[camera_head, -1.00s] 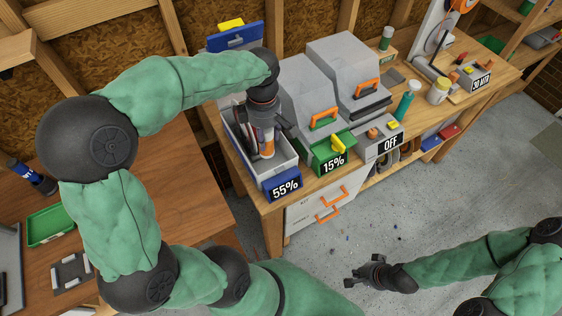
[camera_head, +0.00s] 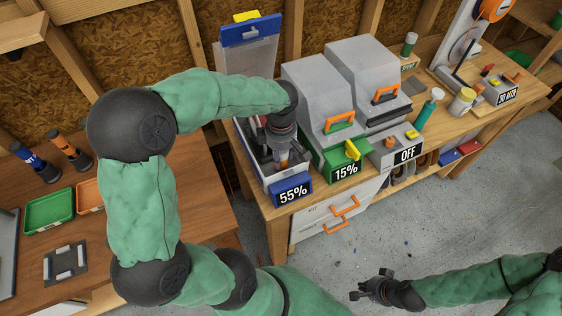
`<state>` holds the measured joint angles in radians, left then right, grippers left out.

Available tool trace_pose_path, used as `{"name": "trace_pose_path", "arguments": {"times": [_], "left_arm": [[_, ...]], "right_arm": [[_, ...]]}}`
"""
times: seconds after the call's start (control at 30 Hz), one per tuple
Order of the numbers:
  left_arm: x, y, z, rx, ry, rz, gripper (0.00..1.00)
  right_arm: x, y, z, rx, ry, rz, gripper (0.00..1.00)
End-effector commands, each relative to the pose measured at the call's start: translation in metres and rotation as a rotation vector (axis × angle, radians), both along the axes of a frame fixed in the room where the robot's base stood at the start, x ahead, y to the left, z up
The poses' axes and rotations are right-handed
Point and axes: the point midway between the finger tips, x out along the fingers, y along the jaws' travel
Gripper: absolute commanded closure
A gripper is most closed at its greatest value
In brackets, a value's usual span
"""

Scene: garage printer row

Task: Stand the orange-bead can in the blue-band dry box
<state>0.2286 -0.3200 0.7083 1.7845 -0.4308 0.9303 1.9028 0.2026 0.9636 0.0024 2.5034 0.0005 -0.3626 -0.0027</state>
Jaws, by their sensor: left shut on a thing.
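The blue-band dry box (camera_head: 268,178) stands at the left end of the bench, with a "55%" label on its blue front. Its lid (camera_head: 251,45) is raised at the back. My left gripper (camera_head: 281,152) points down over the open box, shut on the orange-bead can (camera_head: 283,160). Only a small orange part of the can shows between the fingers, at the box's inside. The gripper hides the rest, and whether the can touches the floor of the box cannot be told. My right gripper (camera_head: 369,286) is open and empty over the grey floor.
A green-band dry box (camera_head: 318,150) marked "15%" stands close on the right, lid shut. A grey unit marked "OFF" (camera_head: 398,148) is beyond it.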

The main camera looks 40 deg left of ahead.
Motion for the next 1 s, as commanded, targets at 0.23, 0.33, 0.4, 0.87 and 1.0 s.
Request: {"name": "trace_pose_path", "arguments": {"times": [0.23,0.33,0.4,0.87,1.0], "left_arm": [[0.000,0.000,-0.031,0.000,0.001,0.000,0.94],[0.000,0.000,-0.030,-0.001,0.000,0.000,0.94],[0.000,0.000,-0.029,0.000,0.000,0.000,0.94],[0.000,0.000,-0.033,0.000,0.001,0.000,0.34],[0.000,0.000,-0.032,0.000,0.001,0.000,0.34]], "right_arm": [[0.000,0.000,-0.010,0.000,0.000,0.000,1.00],[0.000,0.000,-0.009,0.000,0.000,0.000,1.00],[0.000,0.000,-0.009,0.000,0.000,0.000,1.00],[0.000,0.000,-0.012,0.000,0.000,0.000,1.00],[0.000,0.000,-0.011,0.000,0.000,0.000,1.00]]}}
